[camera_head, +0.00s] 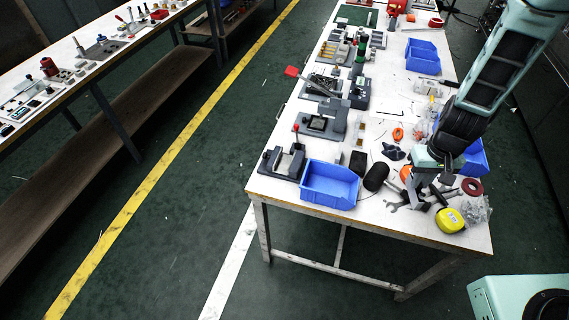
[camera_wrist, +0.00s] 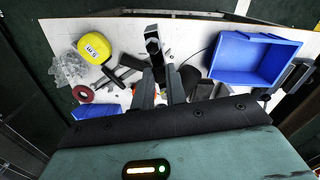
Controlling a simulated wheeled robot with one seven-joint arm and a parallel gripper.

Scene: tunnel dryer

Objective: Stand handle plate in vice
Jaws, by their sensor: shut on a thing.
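The handle plate, a narrow dark grey piece with a light end, is held in my gripper (camera_wrist: 161,88). In the wrist view the plate (camera_wrist: 153,42) sticks out past the fingertips; the part between the fingers is hidden. In the head view my gripper (camera_head: 430,182) is low over the cluttered right front of the bench, and the plate is hard to tell from the tools there. What looks like the vice, a low grey block with two raised jaws (camera_head: 285,162), stands at the front left of the bench, well left of my gripper. Part of it shows at the wrist view's right edge (camera_wrist: 296,76).
A blue bin (camera_head: 330,184) stands between the vice and my gripper, with a black cylinder (camera_head: 376,176) beside it. A yellow tape measure (camera_head: 449,220), a red ring (camera_head: 472,187) and wrenches lie near my gripper. A lever press (camera_head: 325,120) stands behind the vice.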

